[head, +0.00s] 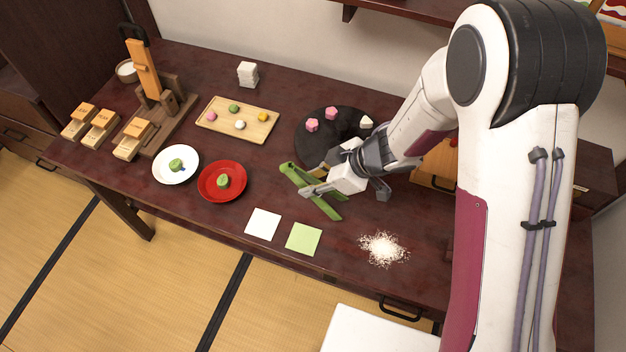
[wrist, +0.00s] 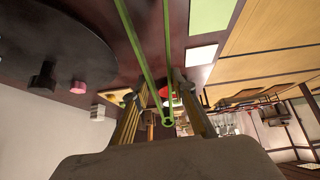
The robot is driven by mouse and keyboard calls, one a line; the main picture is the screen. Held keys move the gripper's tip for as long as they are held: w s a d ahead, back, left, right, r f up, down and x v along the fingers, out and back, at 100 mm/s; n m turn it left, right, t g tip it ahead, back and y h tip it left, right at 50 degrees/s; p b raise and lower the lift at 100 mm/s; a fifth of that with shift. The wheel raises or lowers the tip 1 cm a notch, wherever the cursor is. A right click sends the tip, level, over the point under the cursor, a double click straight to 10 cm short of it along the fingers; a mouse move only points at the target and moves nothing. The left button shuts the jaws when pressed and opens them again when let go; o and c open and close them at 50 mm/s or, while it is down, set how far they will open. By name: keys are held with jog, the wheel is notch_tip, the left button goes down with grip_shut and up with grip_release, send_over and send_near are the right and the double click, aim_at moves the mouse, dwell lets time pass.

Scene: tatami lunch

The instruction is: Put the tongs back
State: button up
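The green tongs (head: 325,206) are long and thin, with two arms joined at one end. My gripper (head: 312,188) is closed around them in the head view, over the table in front of the round black tray. In the wrist view the tongs (wrist: 134,40) run between the two fingers of my gripper (wrist: 158,88). Their joined end points toward the lower middle and their arms spread toward the top edge. The fingers appear to press on both arms. Part of the tongs is hidden by my gripper in the head view.
The round black tray (head: 304,148) holds pink and white sweets. A wooden tray (head: 212,124), a white plate (head: 160,165), a red plate (head: 207,190), a white paper (head: 263,224), a green paper (head: 303,238) and white crumbs (head: 383,249) lie around. A wooden stand (head: 177,116) is back left.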

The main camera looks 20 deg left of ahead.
jog(key=shift+f, duration=0.25)
jog(key=o, duration=0.5)
jog(key=shift+o, duration=0.2)
jog(key=shift+r, duration=0.1)
jog(key=v, duration=1.2)
jog(key=shift+r, duration=0.15)
dwell(0.7)
